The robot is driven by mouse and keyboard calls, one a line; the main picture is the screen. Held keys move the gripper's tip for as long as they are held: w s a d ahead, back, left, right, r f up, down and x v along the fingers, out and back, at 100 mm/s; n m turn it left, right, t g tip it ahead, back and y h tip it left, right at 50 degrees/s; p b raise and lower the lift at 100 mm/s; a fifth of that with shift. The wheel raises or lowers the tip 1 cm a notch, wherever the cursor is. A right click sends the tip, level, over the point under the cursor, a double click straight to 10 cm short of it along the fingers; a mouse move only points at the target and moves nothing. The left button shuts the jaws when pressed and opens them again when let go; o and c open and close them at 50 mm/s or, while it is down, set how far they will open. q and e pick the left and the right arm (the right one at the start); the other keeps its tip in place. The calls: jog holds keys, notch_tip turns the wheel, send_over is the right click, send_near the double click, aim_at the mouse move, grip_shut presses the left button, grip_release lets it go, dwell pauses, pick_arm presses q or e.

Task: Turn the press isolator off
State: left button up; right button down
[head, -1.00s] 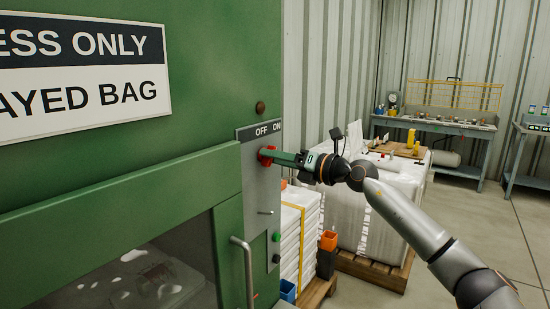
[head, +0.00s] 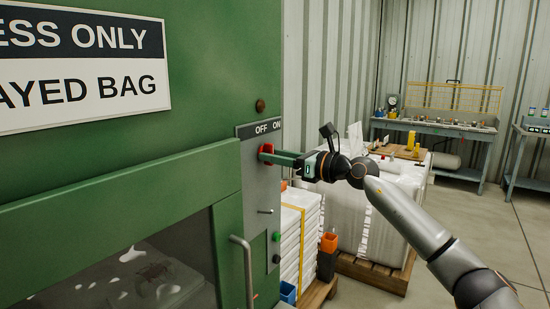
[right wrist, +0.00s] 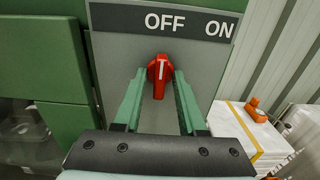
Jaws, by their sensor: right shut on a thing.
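The press isolator is a red rotary knob (head: 266,151) on the grey panel (head: 262,185) at the green press's right edge, under a dark label (head: 260,129) reading OFF and ON. In the right wrist view the knob (right wrist: 160,72) stands nearly upright, and its white mark points up towards OFF. My right gripper (head: 274,155) reaches in from the right, with its green fingers on either side of the knob, shut on it. It also shows in the right wrist view (right wrist: 160,82). My left gripper is in neither view.
Below the knob are a small metal pin (head: 265,212), a green button (head: 276,236) and a door handle (head: 243,265). Stacked white bags (head: 300,240) and a wrapped pallet load (head: 385,215) stand under my right arm. Workbenches (head: 436,125) stand at the back. Open floor lies to the right.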

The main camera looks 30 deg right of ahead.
dwell(0.5)
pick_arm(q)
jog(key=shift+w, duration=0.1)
pick_arm(e)
jog(key=c, duration=0.8)
grip_release()
jog(key=shift+c, duration=0.2)
pick_arm(q)
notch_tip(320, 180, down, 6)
jog(key=b, duration=0.8)
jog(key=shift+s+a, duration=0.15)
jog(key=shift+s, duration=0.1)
pick_arm(e)
jog(key=v, duration=1.2)
jog(key=shift+s, duration=0.25)
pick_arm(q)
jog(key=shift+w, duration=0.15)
pick_arm(e)
jog(key=shift+d, duration=0.15)
